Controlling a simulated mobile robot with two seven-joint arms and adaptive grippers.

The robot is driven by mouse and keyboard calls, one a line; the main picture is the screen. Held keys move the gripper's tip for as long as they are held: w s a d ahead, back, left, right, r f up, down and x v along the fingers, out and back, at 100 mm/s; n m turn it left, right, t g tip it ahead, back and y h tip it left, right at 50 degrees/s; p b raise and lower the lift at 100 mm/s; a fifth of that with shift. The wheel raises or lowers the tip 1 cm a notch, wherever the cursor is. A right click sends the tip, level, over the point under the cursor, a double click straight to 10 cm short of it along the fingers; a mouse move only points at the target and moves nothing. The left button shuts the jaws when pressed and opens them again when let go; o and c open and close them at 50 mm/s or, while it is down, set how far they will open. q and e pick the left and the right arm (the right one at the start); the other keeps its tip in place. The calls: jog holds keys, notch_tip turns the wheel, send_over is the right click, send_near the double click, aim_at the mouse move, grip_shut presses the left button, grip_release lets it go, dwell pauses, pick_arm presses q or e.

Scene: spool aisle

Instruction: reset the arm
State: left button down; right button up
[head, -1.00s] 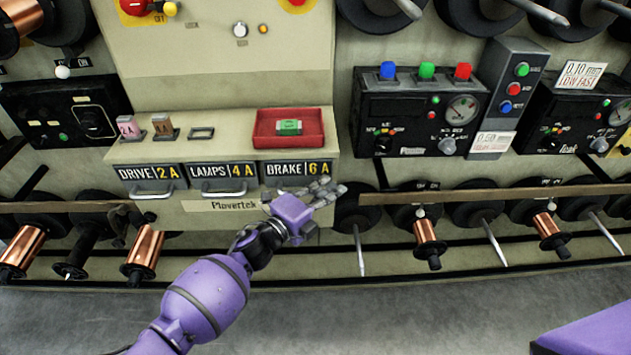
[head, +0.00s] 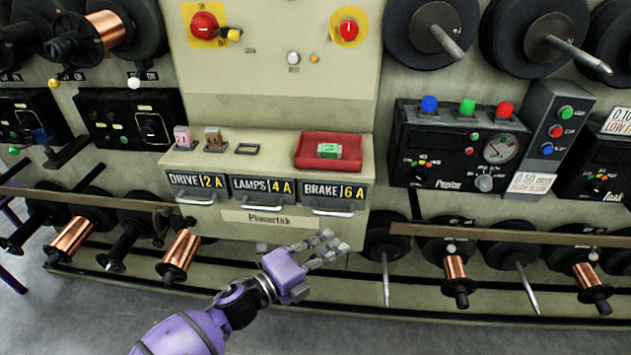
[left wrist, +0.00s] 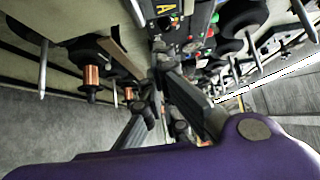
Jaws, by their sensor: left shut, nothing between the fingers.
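In the left wrist view the dark fingers (left wrist: 165,95) reach away from the purple wrist. My right gripper is in neither view.
A green fuse (head: 328,150) lies in a red tray (head: 308,160) on the cabinet ledge. Pink (head: 183,138) and brown (head: 213,138) fuses stand left of an empty socket (head: 247,148). Copper spools (head: 178,255) line the lower rack. The grey floor in front is clear.

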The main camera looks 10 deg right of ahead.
pick_arm(q)
jog(key=w+a+r+n+t+y+p, duration=0.15)
jog(key=a+n+t+y, duration=0.25)
jog(key=n, duration=0.6)
jog(key=s+a+f+n+y+p, duration=0.3)
jog(key=s+a+f+n+y, duration=0.25)
jog(key=s+a+n, duration=0.45)
jog(key=s+a+f+n+g+y+p, duration=0.1)
jog(key=s+a+f+n+y+p, duration=0.1)
jog(key=s+a, duration=0.3)
jog(key=s+a+f+n+g+y+p, duration=0.1)
jog(key=s+a, duration=0.5)
jog(key=s, duration=0.8)
jog(key=s+a+f+n+g+y+p, duration=0.2)
jog(key=s+a+n, duration=0.4)
jog(key=s, duration=0.3)
notch_tip(320, 180, down, 3)
jog(key=shift+s+a+r+n+y+p, duration=0.2)
jog(key=shift+s+n+y+p, duration=0.1)
jog(key=shift+s+n+y, duration=0.15)
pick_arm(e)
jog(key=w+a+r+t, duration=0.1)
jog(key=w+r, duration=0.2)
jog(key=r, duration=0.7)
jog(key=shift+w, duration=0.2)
